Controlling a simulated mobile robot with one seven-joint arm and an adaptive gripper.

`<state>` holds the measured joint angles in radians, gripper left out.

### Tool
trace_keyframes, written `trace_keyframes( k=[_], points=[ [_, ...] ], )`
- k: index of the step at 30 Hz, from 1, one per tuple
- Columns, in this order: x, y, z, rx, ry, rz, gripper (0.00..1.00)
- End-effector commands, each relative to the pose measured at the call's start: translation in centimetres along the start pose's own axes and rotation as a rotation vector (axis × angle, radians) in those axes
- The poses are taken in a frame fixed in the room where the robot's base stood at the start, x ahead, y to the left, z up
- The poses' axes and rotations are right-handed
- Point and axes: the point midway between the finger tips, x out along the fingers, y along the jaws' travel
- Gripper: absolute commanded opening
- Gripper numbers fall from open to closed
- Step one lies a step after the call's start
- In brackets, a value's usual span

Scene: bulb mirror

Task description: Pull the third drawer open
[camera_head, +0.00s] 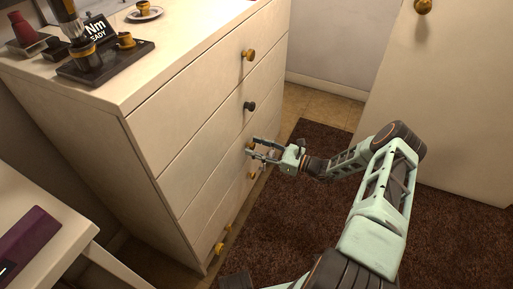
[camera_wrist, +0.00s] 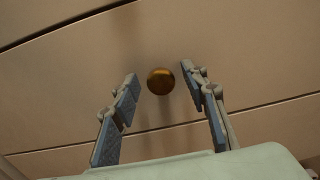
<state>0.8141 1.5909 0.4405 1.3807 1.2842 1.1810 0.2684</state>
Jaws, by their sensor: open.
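The cream dresser (camera_head: 185,120) has several drawers, one above another, and all look shut in the head view. My gripper (camera_head: 251,148) is at the dresser front, below the black knob (camera_head: 250,106) of the second drawer. In the wrist view a round brass knob (camera_wrist: 160,81) stands out from a drawer front (camera_wrist: 250,60). My two fingers are open on either side of this knob, with a gap on each side. It appears to be the third drawer's knob, largely hidden by my fingers in the head view.
Another brass knob (camera_head: 252,175) is just below my gripper, and gold knobs (camera_head: 219,248) sit near the floor. A dark rug (camera_head: 300,215) and a white door (camera_head: 450,100) lie to the right.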

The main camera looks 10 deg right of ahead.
Motion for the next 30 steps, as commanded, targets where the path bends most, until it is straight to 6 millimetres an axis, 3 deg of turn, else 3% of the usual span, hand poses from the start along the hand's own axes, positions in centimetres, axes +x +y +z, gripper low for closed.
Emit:
trace_keyframes(
  k=[4, 15, 30],
  points=[
    [-0.02, 0.0, 0.01, 0.0, 0.0, 0.0, 0.39],
    [-0.04, 0.01, -0.01, 0.0, 0.0, 0.0, 0.0],
    [-0.28, 0.46, 0.03, 0.002, 0.0, 0.0, 0.0]
  ],
)
